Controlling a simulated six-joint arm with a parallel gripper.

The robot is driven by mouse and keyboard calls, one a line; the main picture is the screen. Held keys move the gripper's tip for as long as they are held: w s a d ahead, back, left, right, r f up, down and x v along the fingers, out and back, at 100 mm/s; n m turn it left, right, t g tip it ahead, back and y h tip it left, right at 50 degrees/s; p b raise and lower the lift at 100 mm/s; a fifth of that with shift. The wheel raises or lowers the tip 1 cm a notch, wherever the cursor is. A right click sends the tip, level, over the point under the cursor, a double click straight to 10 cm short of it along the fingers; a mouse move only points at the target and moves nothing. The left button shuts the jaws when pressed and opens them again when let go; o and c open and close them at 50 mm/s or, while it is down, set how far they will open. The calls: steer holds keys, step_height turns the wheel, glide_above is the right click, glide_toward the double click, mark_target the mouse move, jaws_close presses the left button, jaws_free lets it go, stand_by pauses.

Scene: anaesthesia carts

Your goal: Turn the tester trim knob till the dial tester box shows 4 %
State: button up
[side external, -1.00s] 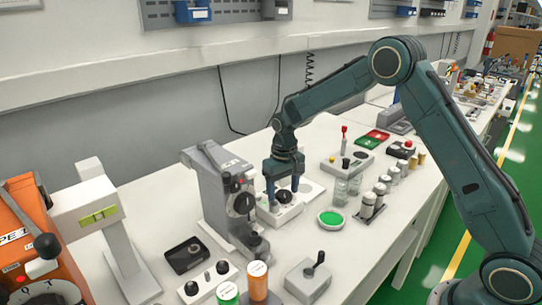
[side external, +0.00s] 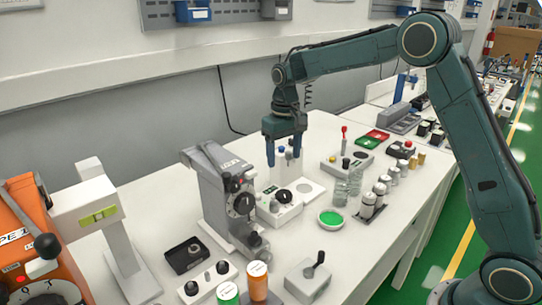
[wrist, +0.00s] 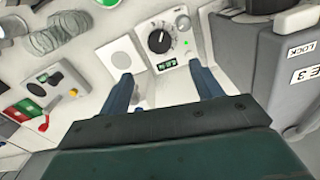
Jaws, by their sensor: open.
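The white tester box (side external: 279,211) stands on the bench beside the grey machine. On it are a black round dial (side external: 284,197) with a white mark and a small grey knob (side external: 273,206). In the wrist view the dial (wrist: 159,41), the grey knob (wrist: 183,22) and a small green-lit display (wrist: 167,65) show. The display's digits are too small to read surely. My gripper (side external: 283,157) is open and empty, raised above the box and touching nothing on it. Its fingers (wrist: 160,78) also show in the wrist view, below the box in the picture.
The grey upright machine (side external: 222,200) stands close on the left. A white plate with a grey disc (side external: 309,191) lies right of the box. A green-filled dish (side external: 331,219), glass jars (side external: 348,185) and a small control box (side external: 345,163) are further right. Space above the box is free.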

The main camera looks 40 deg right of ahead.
steer(key=shift+r, duration=1.05)
steer(key=s+a+r+n+t, duration=0.1)
steer(key=s+r+t, duration=0.1)
steer(key=s+r, duration=0.55)
steer(key=s+a+r+t, duration=0.1)
steer(key=s+r, duration=0.3)
steer(key=s, duration=0.6)
steer(key=s+f+t, duration=0.1)
steer(key=s+f, duration=0.1)
steer(key=s, duration=0.6)
steer(key=s+f+t, duration=0.1)
steer(key=s, duration=0.7)
steer(key=shift+s+a+f+n+t, duration=0.15)
steer(key=shift+a+f+n+t, duration=0.15)
steer(key=shift+f+n, duration=0.1)
stand_by(1.5)
